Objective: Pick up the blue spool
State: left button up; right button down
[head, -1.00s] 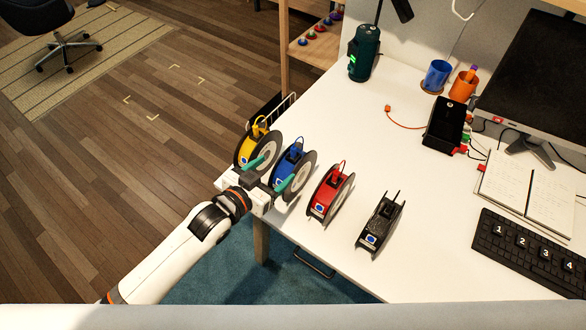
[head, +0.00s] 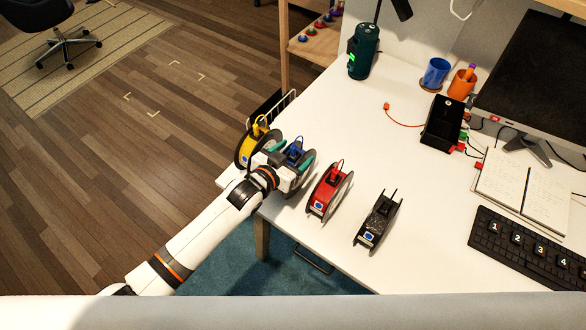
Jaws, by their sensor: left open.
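The blue spool (head: 295,152) stands upright on the white desk near its left edge, between the yellow spool (head: 247,147) and the red spool (head: 324,198). My left gripper (head: 292,161) is at the blue spool, reaching in from the left. Its teal fingertips are apart, one on each side of the spool. The gripper body hides the spool's lower front part. I cannot tell whether the fingers touch it. My right gripper is not in the head view.
A green canister (head: 363,52) stands at the back. The desk's middle is clear.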

pick_arm(q)
grip_shut()
jog(key=shift+r, duration=0.15)
